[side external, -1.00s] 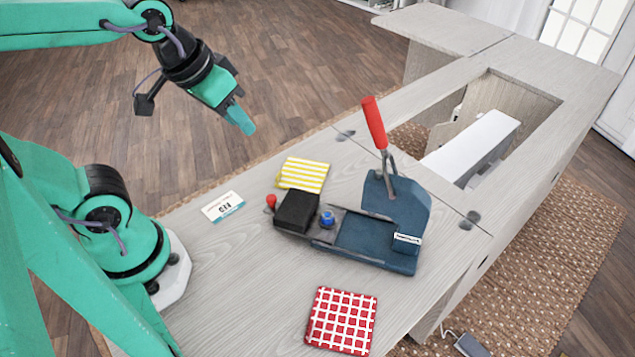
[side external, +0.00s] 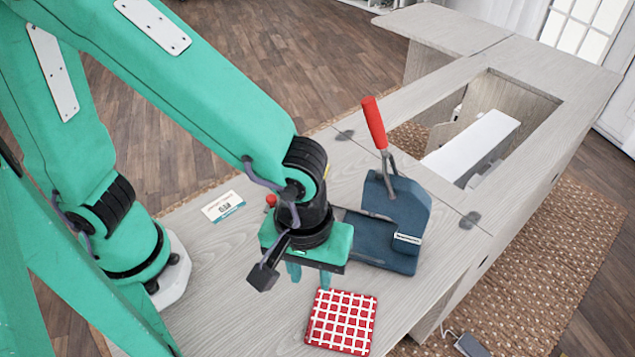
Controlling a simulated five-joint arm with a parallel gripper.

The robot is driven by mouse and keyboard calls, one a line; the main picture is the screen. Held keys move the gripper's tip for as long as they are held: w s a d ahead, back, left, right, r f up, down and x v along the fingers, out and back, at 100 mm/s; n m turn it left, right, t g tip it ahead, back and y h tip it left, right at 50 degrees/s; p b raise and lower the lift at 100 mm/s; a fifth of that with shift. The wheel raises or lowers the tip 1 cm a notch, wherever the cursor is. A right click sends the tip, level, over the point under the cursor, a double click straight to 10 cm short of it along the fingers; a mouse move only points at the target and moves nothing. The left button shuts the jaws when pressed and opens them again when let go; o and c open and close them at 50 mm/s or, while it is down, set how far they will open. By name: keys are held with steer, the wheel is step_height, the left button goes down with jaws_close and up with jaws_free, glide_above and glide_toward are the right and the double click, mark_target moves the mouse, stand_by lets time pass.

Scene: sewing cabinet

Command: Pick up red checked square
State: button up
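The red checked square (side external: 341,322) lies flat on the pale wooden cabinet top, near its front edge. It is red with white grid lines. My gripper (side external: 309,279) points down, just above and to the upper left of the square in the picture. Two teal fingers show with a gap between them, and nothing shows between them. The fingers look apart from the square, though their exact height is hard to tell.
A blue press (side external: 390,220) with a red lever handle (side external: 374,122) stands behind my gripper. A small white card (side external: 223,206) lies to the left. The cabinet opening with a white machine (side external: 474,148) is at the back right. The wood left of the square is clear.

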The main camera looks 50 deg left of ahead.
mark_target(311, 326)
steer(key=shift+n, duration=0.3)
steer(key=shift+s+d+f, duration=1.15)
steer(key=shift+s+d, duration=0.05)
steer(key=shift+s, duration=0.05)
steer(key=shift+f, duration=0.1)
steer(key=shift+f, duration=1.15)
steer(key=shift+w+f, duration=0.2)
steer(key=shift+f, duration=2.4)
jaws_close()
